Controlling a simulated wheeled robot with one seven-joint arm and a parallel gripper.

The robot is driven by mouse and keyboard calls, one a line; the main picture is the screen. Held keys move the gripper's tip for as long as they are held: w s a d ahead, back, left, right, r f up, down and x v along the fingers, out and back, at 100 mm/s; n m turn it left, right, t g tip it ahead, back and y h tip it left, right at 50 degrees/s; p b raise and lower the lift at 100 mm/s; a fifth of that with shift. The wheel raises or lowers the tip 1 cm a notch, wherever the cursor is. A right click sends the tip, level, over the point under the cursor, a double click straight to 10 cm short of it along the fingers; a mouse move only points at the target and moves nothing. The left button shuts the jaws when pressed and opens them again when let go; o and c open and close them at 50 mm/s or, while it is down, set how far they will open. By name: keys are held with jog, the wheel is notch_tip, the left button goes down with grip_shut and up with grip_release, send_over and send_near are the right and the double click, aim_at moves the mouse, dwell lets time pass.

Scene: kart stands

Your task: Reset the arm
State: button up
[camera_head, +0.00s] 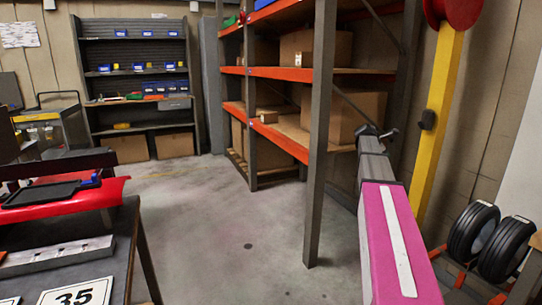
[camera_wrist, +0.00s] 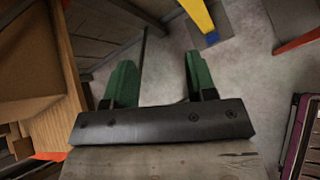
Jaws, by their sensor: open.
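My gripper (camera_wrist: 158,62) shows in the wrist view with two green fingers spread apart. It is open and nothing is between the fingers; grey floor and dark rack parts show behind them. In the head view my pink and grey arm (camera_head: 395,240) reaches forward on the right, its far end in front of the storage rack. The fingers cannot be made out in the head view.
A storage rack (camera_head: 320,140) with orange beams holds cardboard boxes (camera_head: 357,113) close to my arm. A yellow post (camera_head: 437,120) and tyres (camera_head: 472,232) stand on the right. A dark table (camera_head: 60,245) is at the left. The middle floor is clear.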

jog(key=s+a+f+m+y, duration=0.3)
jog(key=s+a+f+m, duration=0.3)
jog(key=a+f, duration=0.6)
jog(key=s+a+f+m+g+y, duration=0.2)
jog(key=s+a+f+m, duration=0.4)
jog(key=s+a+f, duration=0.5)
jog(key=s+a+f+m+g+y, duration=0.2)
jog(key=s+a+f+m+y, duration=0.2)
jog(key=s+a+f, duration=0.7)
jog(key=s+m, duration=0.2)
jog(key=s, duration=0.4)
jog(key=shift+g, duration=0.4)
